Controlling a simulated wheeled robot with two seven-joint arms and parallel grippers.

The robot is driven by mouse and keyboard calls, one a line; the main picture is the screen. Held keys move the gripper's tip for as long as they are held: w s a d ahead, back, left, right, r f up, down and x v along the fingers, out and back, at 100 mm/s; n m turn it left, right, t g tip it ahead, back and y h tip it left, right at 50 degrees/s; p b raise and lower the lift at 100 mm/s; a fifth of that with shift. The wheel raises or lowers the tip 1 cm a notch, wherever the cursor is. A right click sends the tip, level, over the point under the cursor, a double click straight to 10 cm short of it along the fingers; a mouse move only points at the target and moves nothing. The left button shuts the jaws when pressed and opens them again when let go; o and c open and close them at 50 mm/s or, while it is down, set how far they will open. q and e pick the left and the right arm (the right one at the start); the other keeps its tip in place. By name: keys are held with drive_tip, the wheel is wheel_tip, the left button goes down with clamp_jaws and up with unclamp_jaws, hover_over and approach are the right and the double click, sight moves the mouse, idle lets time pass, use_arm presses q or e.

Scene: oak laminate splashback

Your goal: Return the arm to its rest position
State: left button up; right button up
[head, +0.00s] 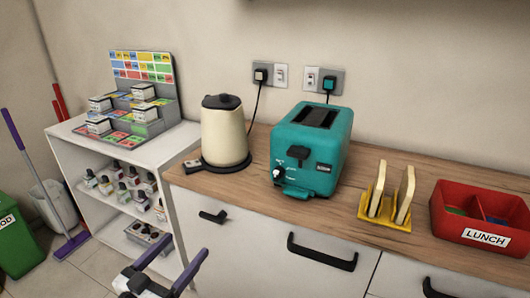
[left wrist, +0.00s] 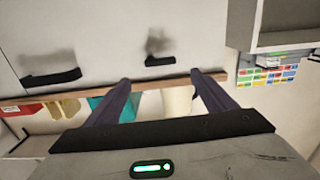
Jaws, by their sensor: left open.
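In the left wrist view the fingers (left wrist: 161,80) are also apart and empty, with the counter edge and drawer fronts beyond. My right gripper is in neither view.
On the wooden counter (head: 251,187) stand a cream kettle (head: 224,135), a teal toaster (head: 313,150), a yellow rack (head: 383,219) holding bread slices and a red lunch box (head: 485,229). Black handles (head: 321,252) stick out from the drawers. A white shelf unit (head: 97,158) stands left.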

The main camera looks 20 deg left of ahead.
use_arm(q)
drive_tip(key=s+d+f+g+p, duration=0.1)
drive_tip(key=s+d+f+g, duration=0.3)
drive_tip(key=s+d+f, duration=0.4)
drive_tip(key=s+d+f+m+g+h, duration=0.1)
drive_tip(key=s+d+f+g, duration=0.4)
drive_tip(key=s+d+f, duration=0.3)
drive_tip(key=d, duration=0.4)
drive_tip(key=shift+d+f+m+p, duration=0.2)
drive_tip(key=shift+f+m+p, duration=0.1)
drive_tip(key=shift+f+p, duration=0.1)
drive_tip(key=shift+r, duration=0.1)
